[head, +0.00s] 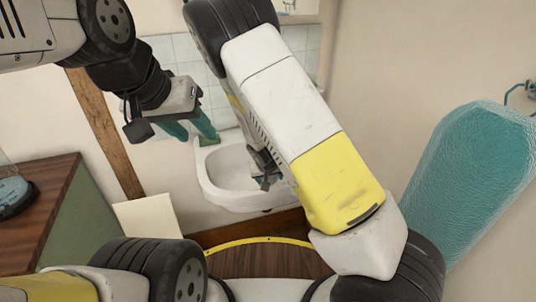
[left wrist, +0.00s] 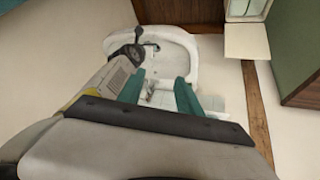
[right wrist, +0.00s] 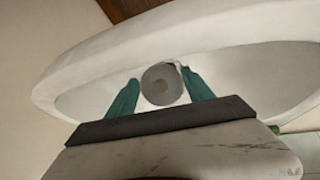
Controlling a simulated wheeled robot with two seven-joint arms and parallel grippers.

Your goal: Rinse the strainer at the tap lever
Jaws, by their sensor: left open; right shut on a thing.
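My right gripper (right wrist: 162,92) is shut on the strainer (right wrist: 162,84), a grey round piece between its teal fingers. It is inside the white sink basin (head: 222,180). In the head view my right arm partly covers the basin, and the strainer is hard to make out. In the left wrist view my right gripper (left wrist: 135,50) hangs over the basin (left wrist: 180,60). My left gripper (head: 192,130) is open and empty, pointing down near the back left of the basin. A small pale fitting (left wrist: 150,92), perhaps the tap, shows between its fingers; the lever is not clear.
A small green item (head: 208,138) lies at the basin's back left corner. A wooden-topped cabinet (head: 40,205) stands at the left, with a pale box (head: 148,220) beside it. A teal towel (head: 470,170) hangs at the right. Tiled wall (head: 170,48) is behind the basin.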

